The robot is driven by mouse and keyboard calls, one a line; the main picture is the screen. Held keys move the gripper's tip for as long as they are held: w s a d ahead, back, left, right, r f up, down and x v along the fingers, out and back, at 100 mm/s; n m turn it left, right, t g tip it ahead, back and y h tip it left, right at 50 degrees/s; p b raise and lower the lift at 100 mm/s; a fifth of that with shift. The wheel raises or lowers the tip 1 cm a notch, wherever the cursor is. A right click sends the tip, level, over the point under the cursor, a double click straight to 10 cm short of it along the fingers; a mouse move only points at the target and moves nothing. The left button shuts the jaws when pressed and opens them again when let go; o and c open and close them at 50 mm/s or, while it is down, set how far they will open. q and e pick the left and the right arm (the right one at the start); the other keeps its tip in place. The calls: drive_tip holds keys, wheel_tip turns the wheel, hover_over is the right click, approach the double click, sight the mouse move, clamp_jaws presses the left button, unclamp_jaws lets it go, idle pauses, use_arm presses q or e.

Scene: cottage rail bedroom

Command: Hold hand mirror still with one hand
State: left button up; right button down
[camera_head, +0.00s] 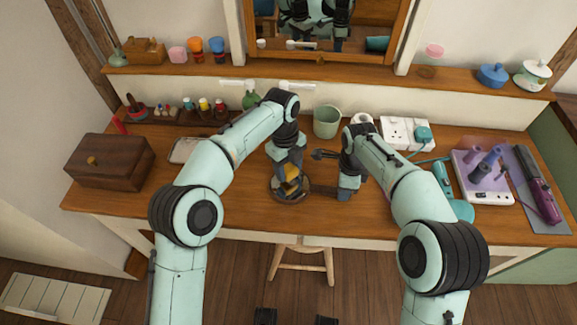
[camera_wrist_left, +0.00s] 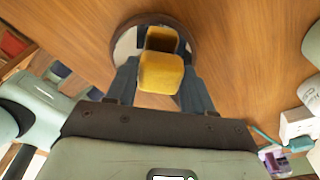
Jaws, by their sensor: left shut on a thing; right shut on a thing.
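The hand mirror (camera_head: 279,195) is round with a dark brown frame and lies on the wooden desk, its handle (camera_head: 325,190) pointing right. My right gripper (camera_head: 346,193) is shut on the handle's right end. My left gripper (camera_head: 291,180) is shut on a yellow block (camera_head: 291,173), which looks like a sponge or cloth, above the mirror's face. The left wrist view shows the yellow block (camera_wrist_left: 161,72) between the two fingers, with the mirror (camera_wrist_left: 124,46) behind it. Whether the block touches the glass cannot be told; it hides part of the mirror.
A wooden box (camera_head: 108,165) stands at the left of the desk. A green cup (camera_head: 326,122) and a white socket block (camera_head: 404,132) stand behind my arms. A hair dryer (camera_head: 443,178) and a white tray-like unit (camera_head: 482,190) are at right. A stool (camera_head: 303,262) stands in front.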

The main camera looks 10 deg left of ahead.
sight(306, 182)
use_arm(q)
drive_tip(key=shift+f, duration=1.05)
drive_tip(key=shift+d, duration=0.1)
drive_tip(key=shift+d+r, duration=0.15)
drive_tip(key=shift+d, duration=1.65)
use_arm(e)
drive_tip(key=shift+a, duration=0.1)
use_arm(q)
drive_tip(key=shift+s+d, duration=0.1)
drive_tip(key=shift+d, duration=0.3)
use_arm(e)
drive_tip(key=shift+s+a, duration=0.15)
drive_tip(key=shift+a, duration=0.1)
use_arm(q)
drive_tip(key=shift+a, duration=2.2)
use_arm(e)
drive_tip(key=shift+d, duration=0.2)
use_arm(q)
drive_tip(key=shift+a, duration=0.1)
drive_tip(key=shift+r, duration=2.95)
use_arm(e)
drive_tip(key=shift+d, duration=0.15)
